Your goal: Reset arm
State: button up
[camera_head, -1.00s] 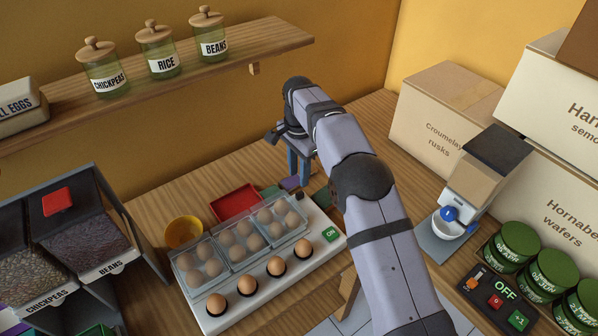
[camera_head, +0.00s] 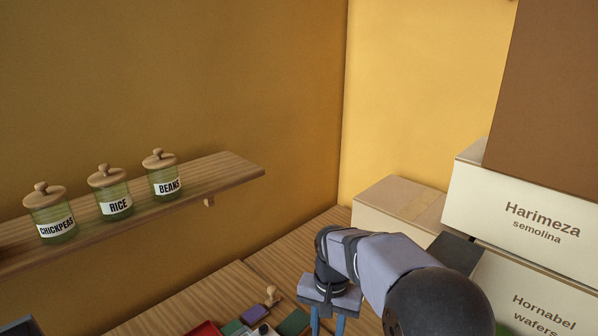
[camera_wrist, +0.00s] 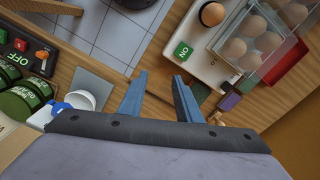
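My gripper (camera_head: 327,322) hangs low in the head view, its two blue fingers pointing down and cut off by the bottom edge. In the wrist view my gripper (camera_wrist: 158,86) has its two blue fingers spread apart with nothing between them, so it is open and empty. Behind the gap lie the wooden counter and the floor tiles.
Right of the fingers in the wrist view are the white egg machine (camera_wrist: 212,62) and a red tray (camera_wrist: 283,66). A white cup (camera_wrist: 80,100) and green tins (camera_wrist: 17,107) lie left. Boxes (camera_head: 540,208) stack at right; a jar shelf (camera_head: 225,176) is left.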

jog(key=s+d+f+n, duration=0.1)
jog(key=s+d, duration=0.3)
jog(key=s, duration=0.5)
jog(key=s+d+f+n, duration=0.2)
jog(key=s+d+n, duration=0.1)
jog(key=s, duration=0.7)
jog(key=shift+d+f, duration=0.25)
jog(key=shift+d, duration=0.55)
jog(key=shift+s, duration=0.1)
jog(key=shift+c, duration=0.7)
dwell(1.8)
